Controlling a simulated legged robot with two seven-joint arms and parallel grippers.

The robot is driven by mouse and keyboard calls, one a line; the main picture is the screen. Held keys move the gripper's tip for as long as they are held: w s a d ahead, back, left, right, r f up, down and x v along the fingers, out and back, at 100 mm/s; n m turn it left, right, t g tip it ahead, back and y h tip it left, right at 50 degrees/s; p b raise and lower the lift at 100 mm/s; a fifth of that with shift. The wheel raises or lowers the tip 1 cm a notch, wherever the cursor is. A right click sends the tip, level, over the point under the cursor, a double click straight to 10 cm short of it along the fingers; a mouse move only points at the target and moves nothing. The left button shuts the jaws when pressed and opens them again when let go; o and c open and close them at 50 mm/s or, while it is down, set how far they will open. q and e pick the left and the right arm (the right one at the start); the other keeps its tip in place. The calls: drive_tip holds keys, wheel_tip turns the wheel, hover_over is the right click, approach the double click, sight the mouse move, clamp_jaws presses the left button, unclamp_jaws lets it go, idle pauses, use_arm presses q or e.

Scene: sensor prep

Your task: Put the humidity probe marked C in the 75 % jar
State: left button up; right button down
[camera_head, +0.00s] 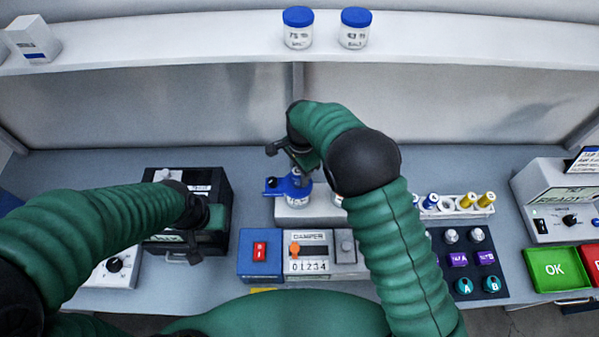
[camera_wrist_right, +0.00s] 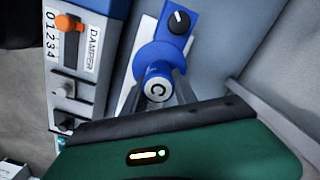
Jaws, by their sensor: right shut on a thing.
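The humidity probe (camera_wrist_right: 157,88) shows in the right wrist view as a pale round cap with a dark mark like a C, with a blue collar around it. My right gripper (camera_wrist_right: 168,90) is shut on it. In the head view my right gripper (camera_head: 294,160) is over a blue fitting (camera_head: 290,187) on top of a labelled jar (camera_head: 299,200). I cannot tell how deep the probe sits.
A damper panel (camera_head: 308,268) and a red switch on a blue box (camera_head: 260,252) stand in front. A black box (camera_head: 163,245) is left. A second lidded jar (camera_head: 355,28) is on the shelf.

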drive_tip(key=shift+f, duration=0.45)
idle(0.7)
drive_tip(key=c, duration=0.7)
unclamp_jaws()
drive_tip(key=shift+o, duration=0.2)
drive_tip(key=shift+r, duration=0.1)
wheel_tip(320, 180, up, 8)
drive_tip(key=p, duration=0.5)
drive_tip(key=shift+p, duration=0.35)
drive_tip(key=shift+f, duration=0.2)
